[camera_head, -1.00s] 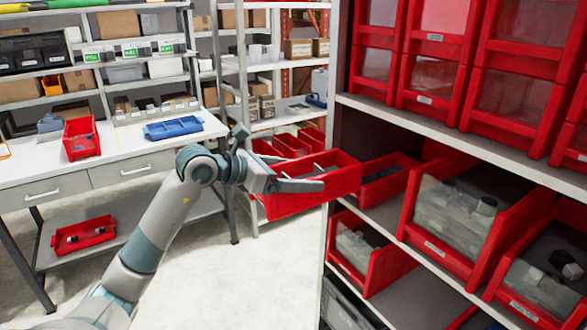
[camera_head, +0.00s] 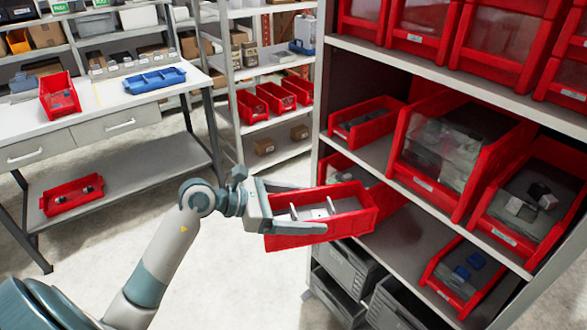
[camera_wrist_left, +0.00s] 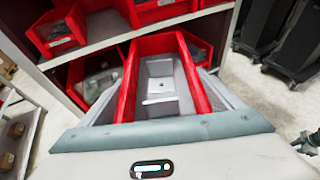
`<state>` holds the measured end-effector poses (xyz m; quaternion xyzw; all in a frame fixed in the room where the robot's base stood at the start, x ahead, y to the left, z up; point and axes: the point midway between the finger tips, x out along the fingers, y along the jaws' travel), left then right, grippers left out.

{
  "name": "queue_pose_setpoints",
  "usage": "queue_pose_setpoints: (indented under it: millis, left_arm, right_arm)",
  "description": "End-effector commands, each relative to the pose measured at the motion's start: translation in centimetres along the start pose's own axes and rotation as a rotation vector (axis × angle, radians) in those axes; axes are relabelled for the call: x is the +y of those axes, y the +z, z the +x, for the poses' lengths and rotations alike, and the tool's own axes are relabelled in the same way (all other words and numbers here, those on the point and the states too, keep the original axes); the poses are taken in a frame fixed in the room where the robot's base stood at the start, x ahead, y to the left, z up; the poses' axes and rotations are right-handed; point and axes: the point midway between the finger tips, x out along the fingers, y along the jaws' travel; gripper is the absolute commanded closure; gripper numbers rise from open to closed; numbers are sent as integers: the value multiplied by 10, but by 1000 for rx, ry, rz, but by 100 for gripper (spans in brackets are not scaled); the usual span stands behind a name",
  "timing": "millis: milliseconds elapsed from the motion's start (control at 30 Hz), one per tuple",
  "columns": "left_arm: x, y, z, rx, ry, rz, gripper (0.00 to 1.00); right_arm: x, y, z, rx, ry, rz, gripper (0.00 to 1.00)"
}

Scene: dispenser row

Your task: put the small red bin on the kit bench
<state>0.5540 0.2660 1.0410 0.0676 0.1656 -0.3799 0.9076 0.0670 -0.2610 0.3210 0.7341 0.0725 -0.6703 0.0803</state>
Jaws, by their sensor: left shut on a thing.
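A small red bin (camera_head: 296,241) is held by my left gripper (camera_head: 320,209), clear of the shelf boards, in front of the red-bin rack. The fingers are shut on it, one along each long side. The bin is about level, with some light pieces inside. In the left wrist view its red wall (camera_wrist_left: 125,90) and grey inside show between the fingers. The white bench (camera_head: 100,112) with drawers stands at the left, well away from the gripper.
On the bench top are another red bin (camera_head: 60,97) and a blue tray (camera_head: 154,80); bare white surface lies around them. A red bin (camera_head: 72,196) sits on its lower shelf. The rack (camera_head: 405,212) with several red bins is close on the right. Open floor lies between.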

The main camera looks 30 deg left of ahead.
Motion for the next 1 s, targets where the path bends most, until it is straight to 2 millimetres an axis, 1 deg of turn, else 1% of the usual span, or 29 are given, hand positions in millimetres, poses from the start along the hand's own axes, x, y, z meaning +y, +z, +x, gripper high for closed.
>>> queue_pose_setpoints:
  millis: [33,100,200,333,500,767,1000]
  left_arm:
    - [-17,-10,4,-5,-28,4,51]
    - [-37,-22,9,-6,-63,17,51]
    - [-60,-35,13,-8,-101,35,51]
    - [-80,-45,16,-10,-133,49,51]
    - [-90,-49,17,-13,-147,57,51]
    - [-89,-49,17,-13,-147,57,51]
    - [-89,-49,17,-12,-147,57,51]
  right_arm:
    - [-1,0,0,0,-1,0,69]
    - [-2,0,0,0,-2,1,69]
    - [-4,-1,0,1,-4,2,69]
    - [-7,-1,1,1,-7,3,69]
    - [-9,-2,1,1,-9,4,69]
    - [-7,-1,1,1,-7,3,69]
    - [-2,0,1,-1,-2,1,69]
